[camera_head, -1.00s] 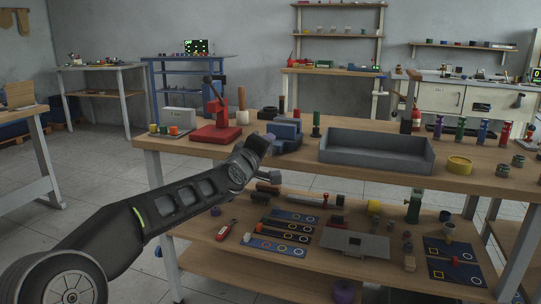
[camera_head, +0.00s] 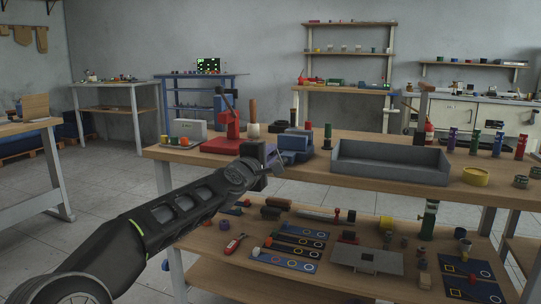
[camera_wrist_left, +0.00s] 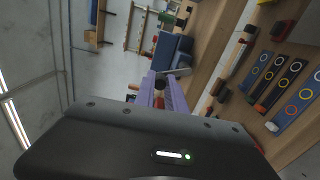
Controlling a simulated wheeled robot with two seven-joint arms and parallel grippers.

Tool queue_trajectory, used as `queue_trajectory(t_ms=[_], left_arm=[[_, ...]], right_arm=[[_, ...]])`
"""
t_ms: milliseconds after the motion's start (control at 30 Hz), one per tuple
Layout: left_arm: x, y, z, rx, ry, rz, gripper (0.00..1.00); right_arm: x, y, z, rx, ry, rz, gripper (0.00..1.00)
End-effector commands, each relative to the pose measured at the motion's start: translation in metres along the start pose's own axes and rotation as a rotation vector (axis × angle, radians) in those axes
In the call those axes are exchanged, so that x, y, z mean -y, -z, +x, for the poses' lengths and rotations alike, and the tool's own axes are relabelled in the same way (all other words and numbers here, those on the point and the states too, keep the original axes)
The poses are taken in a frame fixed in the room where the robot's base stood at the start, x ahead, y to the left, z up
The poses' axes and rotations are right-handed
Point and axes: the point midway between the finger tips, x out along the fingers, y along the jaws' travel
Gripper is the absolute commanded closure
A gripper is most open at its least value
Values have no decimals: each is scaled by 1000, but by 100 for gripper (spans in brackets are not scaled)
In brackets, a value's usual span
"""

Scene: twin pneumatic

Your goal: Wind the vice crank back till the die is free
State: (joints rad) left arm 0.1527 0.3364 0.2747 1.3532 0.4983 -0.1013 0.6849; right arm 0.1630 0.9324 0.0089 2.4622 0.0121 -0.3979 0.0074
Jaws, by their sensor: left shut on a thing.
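The blue vice (camera_head: 295,143) stands near the front edge of the upper bench top, left of the grey tray. It also shows in the left wrist view (camera_wrist_left: 172,50), ahead of my fingers. My left gripper (camera_head: 270,158) is at the front of the vice, partly hidden by its own wrist. In the left wrist view its purple fingers (camera_wrist_left: 163,88) are shut on a small dark piece (camera_wrist_left: 160,82), apparently the crank's handle. A grey bar (camera_wrist_left: 180,72) shows beside the fingertips. I cannot make out the die in the vice. My right gripper is not in view.
A red press (camera_head: 228,128) stands left of the vice. The grey tray (camera_head: 390,175) is on its right, with a yellow ring (camera_head: 476,176) beyond. The lower shelf holds blue boards (camera_head: 284,260), a grey plate (camera_head: 372,259) and several small parts. Floor is clear at the left.

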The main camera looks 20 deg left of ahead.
Motion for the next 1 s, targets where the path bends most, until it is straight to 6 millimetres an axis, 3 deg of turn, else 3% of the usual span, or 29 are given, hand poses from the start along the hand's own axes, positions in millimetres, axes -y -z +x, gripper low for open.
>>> queue_trajectory(t_ms=[167,200,467,767,1000], left_arm=[[0,1,0,-2,-1,1,100],[0,1,0,-2,-1,1,83],[0,0,0,-1,0,2,63],[0,1,-2,-1,-1,2,63],[2,1,-28,-2,-1,3,63]], right_arm=[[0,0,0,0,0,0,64],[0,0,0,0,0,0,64],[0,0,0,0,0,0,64],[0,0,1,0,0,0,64],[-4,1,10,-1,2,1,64]])
